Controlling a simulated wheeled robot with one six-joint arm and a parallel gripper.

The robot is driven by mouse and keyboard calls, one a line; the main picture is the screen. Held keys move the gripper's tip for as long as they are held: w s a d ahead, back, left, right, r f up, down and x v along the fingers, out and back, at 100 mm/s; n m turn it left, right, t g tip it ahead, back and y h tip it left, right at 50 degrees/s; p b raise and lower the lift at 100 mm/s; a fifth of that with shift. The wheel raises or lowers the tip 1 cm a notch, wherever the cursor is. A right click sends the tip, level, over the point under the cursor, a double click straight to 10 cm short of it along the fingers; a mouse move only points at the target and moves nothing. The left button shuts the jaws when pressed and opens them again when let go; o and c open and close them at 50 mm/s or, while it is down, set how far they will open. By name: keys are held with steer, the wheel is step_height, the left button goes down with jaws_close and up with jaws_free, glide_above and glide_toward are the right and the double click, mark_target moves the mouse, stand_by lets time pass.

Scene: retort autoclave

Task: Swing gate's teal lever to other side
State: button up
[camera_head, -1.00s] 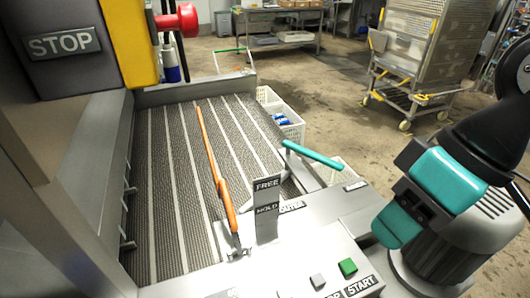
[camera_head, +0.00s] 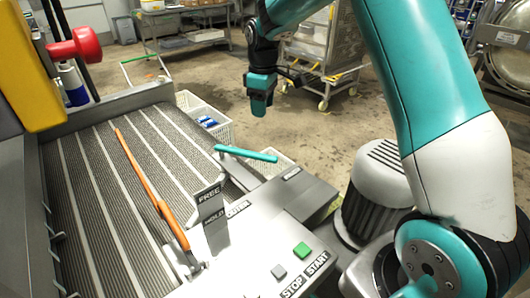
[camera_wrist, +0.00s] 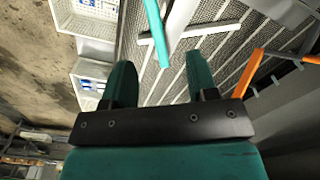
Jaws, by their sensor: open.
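The teal lever (camera_head: 246,153) is a bar standing out above the conveyor's right edge, near the black-and-white FREE/HOLD plate (camera_head: 211,207). In the wrist view the teal lever (camera_wrist: 156,32) shows beyond the fingers, at the top centre. The orange gate bar (camera_head: 146,181) runs lengthwise over the ribbed conveyor. My gripper (camera_head: 260,104) hangs beyond the lever and above it in the head picture, over the floor area. In the wrist view my gripper (camera_wrist: 156,80) has its two teal fingers spread, with nothing between them. The lever is apart from the fingers.
White crates (camera_head: 205,118) stand beside the conveyor (camera_head: 95,200). The grey console has a green START button (camera_head: 302,250). A wheeled metal rack (camera_head: 320,60) stands behind on open floor.

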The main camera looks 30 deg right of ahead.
mark_target(265, 156)
steer(key=f+p, duration=0.1)
steer(key=f, duration=0.5)
steer(key=d+f, duration=0.1)
steer(key=f, duration=0.5)
steer(key=w+f+p, duration=0.1)
steer(key=f, duration=0.5)
steer(key=shift+d+f+p, duration=0.2)
steer(key=shift+p, duration=0.1)
jaws_close()
